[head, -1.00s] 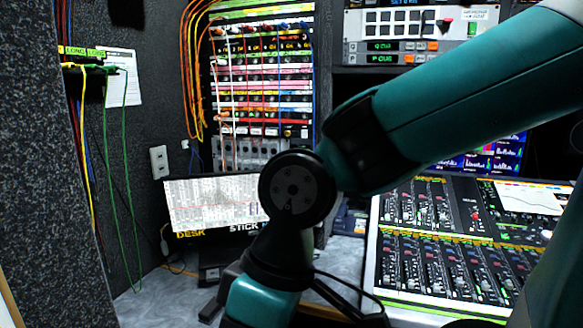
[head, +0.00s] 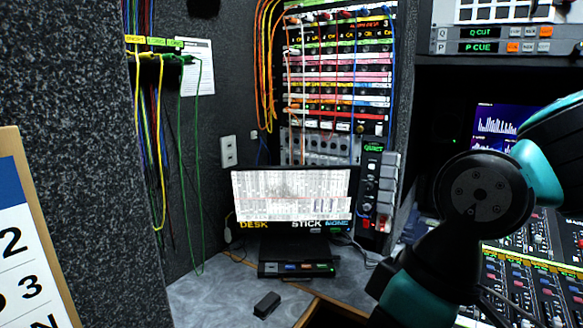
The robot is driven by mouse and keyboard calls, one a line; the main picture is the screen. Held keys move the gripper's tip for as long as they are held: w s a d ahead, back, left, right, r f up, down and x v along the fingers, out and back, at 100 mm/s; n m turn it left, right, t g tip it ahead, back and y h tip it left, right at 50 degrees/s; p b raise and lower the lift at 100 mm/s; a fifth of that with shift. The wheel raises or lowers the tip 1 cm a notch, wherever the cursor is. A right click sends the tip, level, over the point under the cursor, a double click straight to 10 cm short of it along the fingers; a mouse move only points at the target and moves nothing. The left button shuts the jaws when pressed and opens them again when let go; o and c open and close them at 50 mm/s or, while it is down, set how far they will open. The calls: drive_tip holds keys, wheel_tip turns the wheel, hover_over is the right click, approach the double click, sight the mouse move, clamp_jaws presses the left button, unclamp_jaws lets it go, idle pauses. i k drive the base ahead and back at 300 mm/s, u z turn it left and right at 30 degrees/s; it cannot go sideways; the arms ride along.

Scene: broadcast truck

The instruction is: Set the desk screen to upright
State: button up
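The desk screen (head: 292,192) stands in the corner of the grey worktop in the head view. It shows a pale, dense grid, and its lower edge reads "DESK", "STICK" and a third word that looks like "NONE". Its face is turned towards me and looks close to upright, but I cannot tell its exact tilt. Its full face is uncovered. My arm is at the right of the picture, apart from the screen, and my gripper is out of view.
A black box with small lit buttons (head: 297,269) sits before the screen. A small dark block (head: 267,304) lies on the worktop (head: 215,297). A "QUIET" panel (head: 376,190) stands right of the screen. Green and yellow cables (head: 185,150) hang left. A mixing console (head: 520,280) fills the lower right.

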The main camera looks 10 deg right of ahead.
sight(265, 199)
drive_tip(key=k, duration=1.3)
drive_tip(key=z, duration=0.55)
drive_tip(key=i, duration=0.45)
drive_tip(key=z, duration=0.6)
drive_tip(key=i, duration=0.65)
drive_tip(key=u, duration=0.65)
drive_tip(key=i, duration=0.7)
drive_tip(key=u, duration=0.85)
